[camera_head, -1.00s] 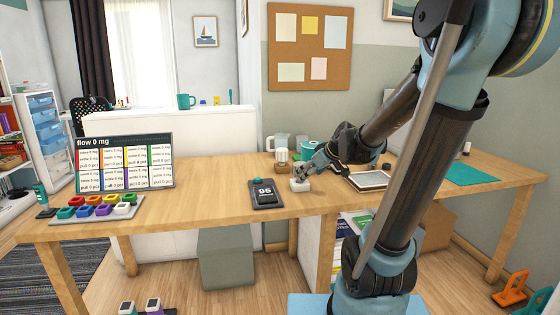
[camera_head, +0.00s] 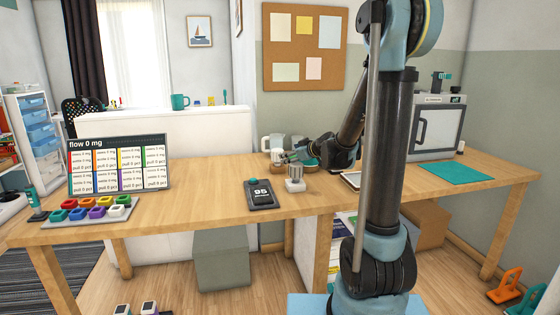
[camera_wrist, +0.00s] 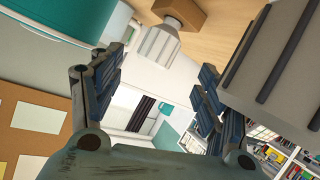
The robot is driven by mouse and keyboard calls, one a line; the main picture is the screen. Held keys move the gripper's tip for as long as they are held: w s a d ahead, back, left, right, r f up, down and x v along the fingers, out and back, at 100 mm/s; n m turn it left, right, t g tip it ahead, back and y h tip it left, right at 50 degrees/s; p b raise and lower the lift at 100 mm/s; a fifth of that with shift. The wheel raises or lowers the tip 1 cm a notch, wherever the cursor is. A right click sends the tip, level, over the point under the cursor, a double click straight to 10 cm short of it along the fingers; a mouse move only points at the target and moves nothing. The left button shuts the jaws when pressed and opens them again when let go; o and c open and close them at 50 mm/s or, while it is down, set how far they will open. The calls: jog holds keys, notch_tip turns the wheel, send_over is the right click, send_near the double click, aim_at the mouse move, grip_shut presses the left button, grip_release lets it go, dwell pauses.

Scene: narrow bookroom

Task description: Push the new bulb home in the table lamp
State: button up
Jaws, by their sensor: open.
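A pale ribbed bulb-like piece (camera_head: 295,171) stands upright on a small white base (camera_head: 295,186) on the desk, seemingly the table lamp. I cannot tell how deep the piece sits. It looms large at the right of the wrist view (camera_wrist: 278,75), outside the fingers. My gripper (camera_head: 293,156) is just behind and above it in the head view. In the wrist view my gripper (camera_wrist: 158,88) is open, with nothing between its fingers. A second ribbed piece (camera_wrist: 157,46) stands on a wooden block (camera_wrist: 180,15) beyond the fingers.
A dark device reading 95 (camera_head: 260,195) lies left of the white base. A teal round object (camera_wrist: 35,50) is close to the left finger. A flat pale-topped item (camera_head: 351,180) lies to the right. A grey cabinet (camera_head: 437,128) and teal mat (camera_head: 455,173) are farther right.

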aim_at(277, 155)
jog(key=shift+x, duration=6.2)
jog(key=shift+r, duration=0.1)
jog(key=c, duration=1.2)
